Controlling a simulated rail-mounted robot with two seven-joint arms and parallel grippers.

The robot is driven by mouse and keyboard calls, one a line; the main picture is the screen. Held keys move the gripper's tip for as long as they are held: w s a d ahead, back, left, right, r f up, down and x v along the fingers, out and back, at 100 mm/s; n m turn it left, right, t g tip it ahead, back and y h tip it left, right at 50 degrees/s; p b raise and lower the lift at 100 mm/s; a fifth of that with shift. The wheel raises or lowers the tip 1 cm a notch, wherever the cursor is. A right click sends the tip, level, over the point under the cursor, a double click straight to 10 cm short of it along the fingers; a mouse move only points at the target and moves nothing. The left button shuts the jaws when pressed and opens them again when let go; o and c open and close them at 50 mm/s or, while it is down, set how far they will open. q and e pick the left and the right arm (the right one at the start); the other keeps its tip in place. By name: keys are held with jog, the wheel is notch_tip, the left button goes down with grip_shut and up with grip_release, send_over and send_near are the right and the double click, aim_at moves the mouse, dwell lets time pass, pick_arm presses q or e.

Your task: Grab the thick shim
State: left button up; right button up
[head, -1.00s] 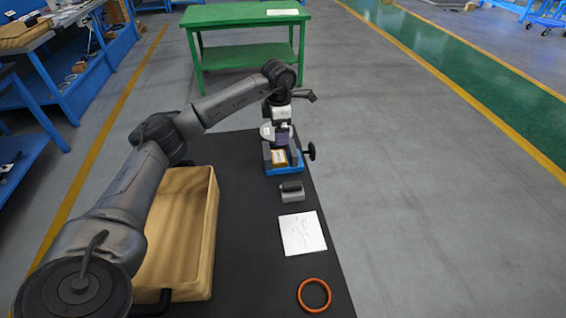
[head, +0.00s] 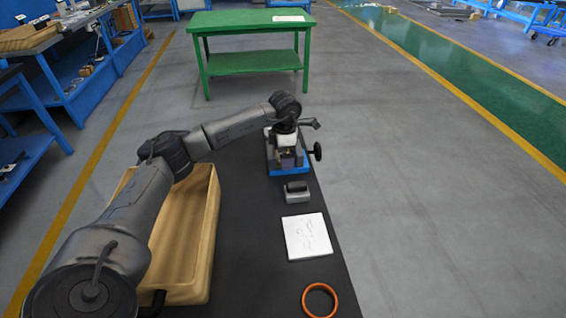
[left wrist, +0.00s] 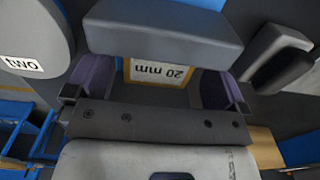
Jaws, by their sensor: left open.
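A yellow-edged piece with a white "20 mm" label (left wrist: 158,73), which looks like the thick shim, sits at the blue-based vise (head: 290,170). My left gripper (head: 287,158) is over the vise in the head view and hides most of the piece. In the left wrist view the purple fingers of my left gripper (left wrist: 157,90) are open on either side of the labelled piece, with small gaps. A grey block, seemingly a vise jaw (left wrist: 160,35), hides part of it. Whether the fingers touch the piece cannot be told. My right gripper is not in view.
A small grey block with a dark top (head: 297,192), a white paper (head: 307,236) and an orange ring (head: 319,300) lie on the dark table. A wooden tray (head: 209,235) stands at left. The vise handle (head: 318,151) sticks out right. A rounded grey part marked "two" (left wrist: 30,40) is beside the gripper.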

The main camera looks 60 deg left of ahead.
pick_arm(q)
jog(key=shift+f, duration=0.55)
jog(key=shift+c, duration=0.2)
jog(key=c, duration=1)
jog(key=shift+r, duration=0.1)
